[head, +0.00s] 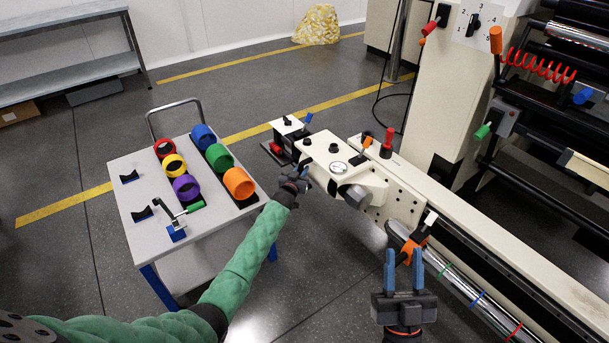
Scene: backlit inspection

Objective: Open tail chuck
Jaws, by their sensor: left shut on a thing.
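The cream tail housing (328,150) of the machine stands in the middle, with a round gauge, black knobs and a dark grey cylindrical part (357,195) at its front. An orange part (411,246) sits at the near end of the shiny shaft (465,287). My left gripper (302,174) reaches across to the left end of the housing and is shut on a small part there, mostly hidden by the gripper. My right gripper (404,262) points up in the foreground.
A white cart (125,172) with several coloured rings, blue cradles and a green-handled tool stands at left. A small stand (290,124) is behind the housing. The cream machine rail (480,220) runs to the lower right. Grey floor lies between the cart and machine.

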